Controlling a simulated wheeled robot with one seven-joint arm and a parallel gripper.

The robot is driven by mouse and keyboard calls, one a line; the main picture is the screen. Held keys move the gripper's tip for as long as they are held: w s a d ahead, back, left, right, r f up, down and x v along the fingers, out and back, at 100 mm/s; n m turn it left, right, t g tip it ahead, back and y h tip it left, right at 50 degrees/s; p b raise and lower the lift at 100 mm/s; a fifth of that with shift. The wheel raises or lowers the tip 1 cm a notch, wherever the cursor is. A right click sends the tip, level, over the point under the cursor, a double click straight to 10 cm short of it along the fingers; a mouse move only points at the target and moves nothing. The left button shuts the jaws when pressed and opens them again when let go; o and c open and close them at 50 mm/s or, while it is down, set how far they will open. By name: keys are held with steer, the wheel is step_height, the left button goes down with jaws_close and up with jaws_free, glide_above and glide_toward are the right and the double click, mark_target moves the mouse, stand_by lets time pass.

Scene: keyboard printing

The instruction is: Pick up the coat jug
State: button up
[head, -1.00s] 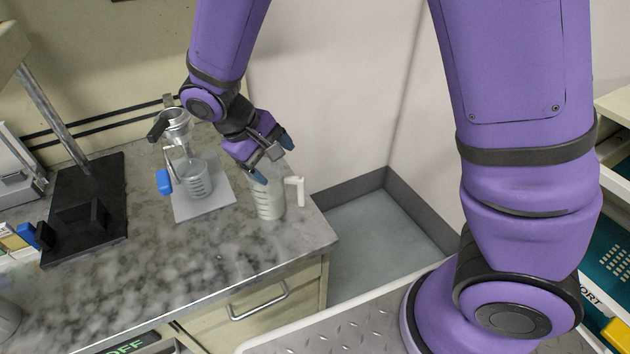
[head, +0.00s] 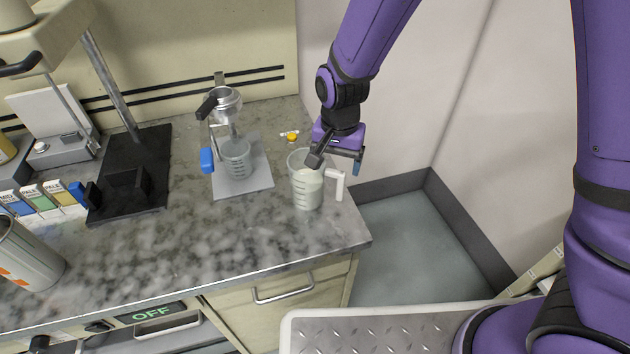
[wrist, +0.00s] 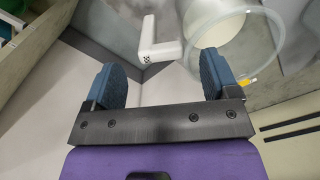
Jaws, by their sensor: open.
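The coat jug (head: 307,185) seems to be the clear measuring jug with a white handle and whitish contents. It stands upright near the counter's right end, its handle (head: 338,184) pointing right. My gripper (head: 338,163) is above the jug's handle side, pointing down, open and empty. In the wrist view, the white handle (wrist: 157,45) shows ahead of the gap between the blue fingertips (wrist: 162,78). The jug's round rim and body (wrist: 222,25) lie beyond the right finger, which hides part of it. I see no grip on the handle.
A second clear beaker (head: 236,158) stands on a pale plate (head: 258,180) under a metal device (head: 226,105), to the left. A small yellow item (head: 292,137) lies behind the jug. A metal can (head: 28,255) stands front left. The counter's right edge is close to the jug.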

mark_target(336, 171)
step_height(336, 171, down, 5)
steer(key=shift+f, duration=0.1)
stand_by(0.3)
steer(key=c, duration=1.2)
steer(key=shift+r, duration=0.2)
